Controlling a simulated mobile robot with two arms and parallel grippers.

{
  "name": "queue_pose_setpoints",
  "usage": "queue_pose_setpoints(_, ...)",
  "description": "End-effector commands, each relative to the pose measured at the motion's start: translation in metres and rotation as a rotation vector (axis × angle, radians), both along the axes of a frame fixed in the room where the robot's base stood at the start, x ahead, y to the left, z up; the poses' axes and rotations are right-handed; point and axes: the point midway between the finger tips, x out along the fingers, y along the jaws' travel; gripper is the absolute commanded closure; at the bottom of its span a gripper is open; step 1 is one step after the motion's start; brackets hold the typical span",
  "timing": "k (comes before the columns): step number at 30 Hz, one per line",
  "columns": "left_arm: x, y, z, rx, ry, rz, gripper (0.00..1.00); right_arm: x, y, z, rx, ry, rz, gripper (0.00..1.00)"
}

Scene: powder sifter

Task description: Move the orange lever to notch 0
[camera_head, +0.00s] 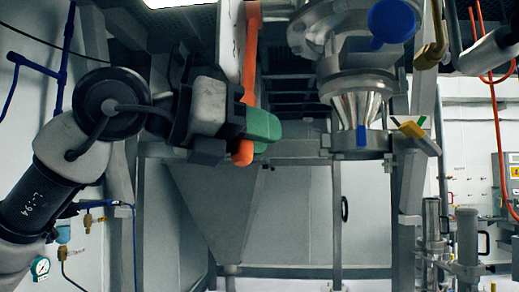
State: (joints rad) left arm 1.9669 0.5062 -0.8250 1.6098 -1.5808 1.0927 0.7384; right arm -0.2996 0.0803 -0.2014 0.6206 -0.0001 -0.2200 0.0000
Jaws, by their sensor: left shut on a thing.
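The orange lever (251,58) hangs almost straight down beside a pale vertical plate. Its rounded lower end (243,153) shows just below my left gripper (259,128). The gripper comes in from the left and is shut on the lever near that lower end. A green fingertip shows on the right side of the lever; the gripper body hides part of the lever. I cannot make out any notch markings or the number 0.
A metal funnel-shaped outlet (358,108) with a blue knob (391,20) above it stands right of the lever. A grey hopper (212,205) lies behind and below. A steel frame post (410,200) stands to the right. A pressure gauge (40,267) is at lower left.

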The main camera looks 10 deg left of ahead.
Motion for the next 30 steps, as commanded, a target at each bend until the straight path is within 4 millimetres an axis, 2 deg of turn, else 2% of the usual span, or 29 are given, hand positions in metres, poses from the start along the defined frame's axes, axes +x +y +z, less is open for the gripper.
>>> queue_pose_setpoints(6, -0.001, 0.0, 0.002, -0.007, -0.002, -0.001, 1.0, 0.0, -0.002, 0.001, -0.002, 0.001, 0.0, 1.0)
queue_pose_setpoints(7, -0.001, 0.0, 0.002, -0.007, -0.002, -0.001, 0.71, 0.0, -0.002, 0.001, -0.002, 0.001, 0.0, 1.0)
queue_pose_setpoints(12, 0.0, 0.0, 0.002, -0.005, -0.003, -0.001, 0.47, 0.0, -0.002, 0.001, -0.002, 0.001, 0.0, 1.0)
queue_pose_setpoints(23, -0.004, 0.006, 0.001, -0.005, -0.004, 0.0, 0.47, -0.001, -0.002, -0.004, -0.002, 0.001, -0.001, 1.0)
queue_pose_setpoints(30, -0.027, 0.043, 0.005, -0.006, -0.007, 0.003, 0.47, -0.001, -0.001, -0.02, -0.002, 0.001, -0.002, 1.0)
